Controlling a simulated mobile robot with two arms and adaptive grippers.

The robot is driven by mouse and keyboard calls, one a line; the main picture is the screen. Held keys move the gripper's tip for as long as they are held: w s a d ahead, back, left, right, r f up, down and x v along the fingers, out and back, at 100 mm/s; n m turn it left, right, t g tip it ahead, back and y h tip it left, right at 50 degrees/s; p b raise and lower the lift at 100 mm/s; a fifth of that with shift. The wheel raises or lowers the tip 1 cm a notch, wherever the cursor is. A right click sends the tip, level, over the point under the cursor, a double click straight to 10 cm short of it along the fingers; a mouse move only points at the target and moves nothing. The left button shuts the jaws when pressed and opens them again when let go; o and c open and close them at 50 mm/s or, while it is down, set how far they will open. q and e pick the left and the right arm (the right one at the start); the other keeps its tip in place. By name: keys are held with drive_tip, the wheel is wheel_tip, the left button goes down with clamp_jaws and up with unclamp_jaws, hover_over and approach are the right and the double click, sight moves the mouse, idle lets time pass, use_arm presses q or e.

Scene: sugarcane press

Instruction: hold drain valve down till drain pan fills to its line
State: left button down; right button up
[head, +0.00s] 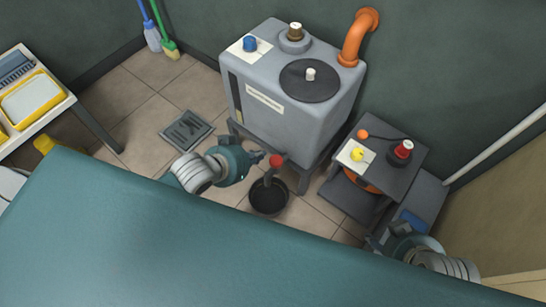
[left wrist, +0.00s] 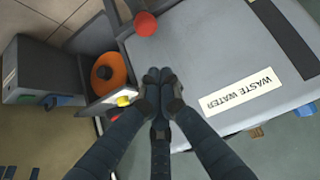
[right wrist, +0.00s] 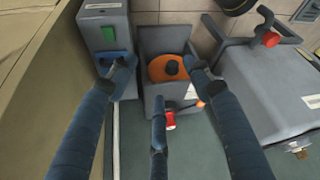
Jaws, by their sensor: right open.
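The drain valve's red knob (head: 277,160) sticks out low at the front of the grey waste water tank (head: 290,95). It also shows in the left wrist view (left wrist: 146,24) and the right wrist view (right wrist: 271,40). The dark drain pan (head: 269,198) stands on the floor below the valve; its fill level and line cannot be made out. My left gripper (head: 256,157) is just left of the knob in the head view. Its fingers (left wrist: 158,76) are shut together and empty, apart from the knob. My right gripper (head: 400,235) is open and empty at the lower right.
A grey stand (head: 395,150) right of the tank carries a red knob (head: 404,149) and a yellow button (head: 357,154). An orange object (right wrist: 168,68) sits in it. A floor drain (head: 187,130) lies left of the tank. A teal surface (head: 200,260) fills the foreground.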

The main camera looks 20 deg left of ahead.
use_arm(q)
drive_tip(key=a+b+x, duration=0.1)
drive_tip(key=b+x, duration=0.1)
drive_tip(key=x, duration=0.2)
use_arm(e)
drive_tip(key=w+a+r+t+y+b, duration=0.1)
drive_tip(key=w+a+r+t, duration=0.3)
drive_tip(key=w, duration=0.3)
drive_tip(key=w+a+r+t+y, duration=0.1)
drive_tip(key=w+r+t, duration=0.3)
drive_tip(key=w+r, duration=0.3)
use_arm(q)
drive_tip(key=b, duration=0.2)
hover_over(275, 159)
drive_tip(key=s, duration=0.1)
wheel_tip(275, 159, down, 5)
drive_tip(key=shift+s+a+f, duration=0.15)
drive_tip(key=shift+f, duration=0.05)
wheel_tip(275, 159, down, 3)
drive_tip(key=shift+r+b, duration=0.1)
drive_tip(key=shift+b, duration=0.6)
use_arm(e)
wheel_tip(275, 159, up, 18)
drive_tip(key=w+a+t+y, duration=0.1)
drive_tip(key=a+t+y, duration=0.1)
drive_tip(key=t, duration=0.7)
drive_tip(key=shift+w+a+f+n+y, duration=0.2)
drive_tip(key=shift+a+n+y, duration=0.2)
drive_tip(key=shift+y, duration=0.2)
